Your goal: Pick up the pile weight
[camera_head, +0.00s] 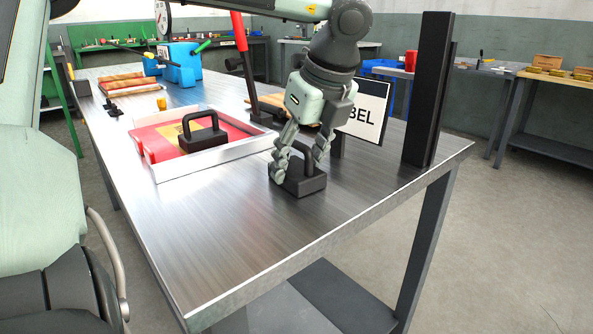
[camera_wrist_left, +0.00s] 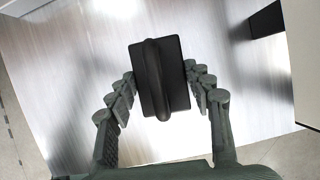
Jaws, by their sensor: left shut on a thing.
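A black block-shaped pile weight with an arched handle (camera_head: 309,186) sits upright on the steel table (camera_head: 235,225), near its front right part. My left gripper (camera_head: 299,168) reaches down from above and is shut on this weight, one finger on each side. In the left wrist view the weight (camera_wrist_left: 175,72) lies between the fingertips of the gripper (camera_wrist_left: 161,84), with its handle toward the camera. A second, similar black weight (camera_head: 203,138) stands on red sheets in a shallow metal tray to the left. My right gripper is not in view.
The metal tray (camera_head: 212,158) holds the red sheets. A dark upright post (camera_head: 428,95) and a label sign (camera_head: 364,112) stand right of and behind the gripper. A red lever (camera_head: 240,32) and a blue machine (camera_head: 180,62) are farther back. The table front is clear.

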